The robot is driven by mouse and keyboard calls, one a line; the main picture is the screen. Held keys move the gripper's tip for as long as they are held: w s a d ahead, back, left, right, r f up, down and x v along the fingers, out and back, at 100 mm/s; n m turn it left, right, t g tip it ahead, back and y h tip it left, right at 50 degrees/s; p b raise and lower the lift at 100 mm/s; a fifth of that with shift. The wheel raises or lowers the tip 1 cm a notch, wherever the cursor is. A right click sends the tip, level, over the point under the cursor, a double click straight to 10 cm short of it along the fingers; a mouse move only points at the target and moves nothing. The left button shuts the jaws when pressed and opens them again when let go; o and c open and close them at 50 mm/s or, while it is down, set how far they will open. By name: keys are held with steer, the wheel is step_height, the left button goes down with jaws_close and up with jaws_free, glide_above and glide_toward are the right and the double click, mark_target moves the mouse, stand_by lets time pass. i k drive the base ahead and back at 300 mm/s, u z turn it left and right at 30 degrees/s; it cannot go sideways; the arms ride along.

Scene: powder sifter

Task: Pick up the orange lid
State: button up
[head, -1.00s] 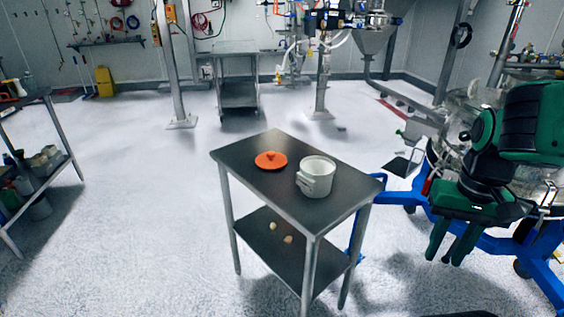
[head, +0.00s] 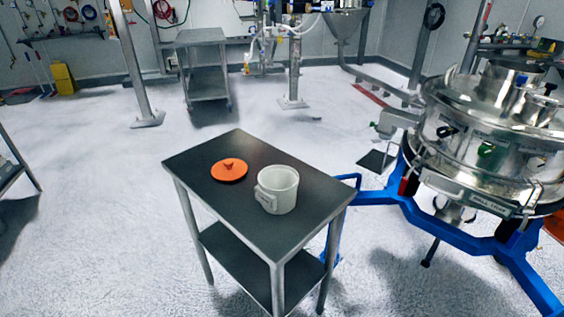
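The orange lid (head: 229,171) lies flat on the dark top of a small metal table (head: 208,156), toward its far left side. It has a small raised knob in the middle. A white pot (head: 277,190) with a side handle stands upright and open on the same table, to the right of the lid and nearer to me. The lid and pot are apart. My gripper is not in view now.
A large steel sifter (head: 490,135) on a blue frame (head: 455,236) stands close on the right of the table. A steel cart (head: 203,70) stands at the back. Part of a shelf (head: 14,172) shows at the left edge. The floor left of the table is clear.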

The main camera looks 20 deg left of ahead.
mark_target(228, 170)
steer(key=z, duration=1.45)
steer(key=k, duration=1.8)
steer(key=u, duration=1.8)
steer(key=i, duration=1)
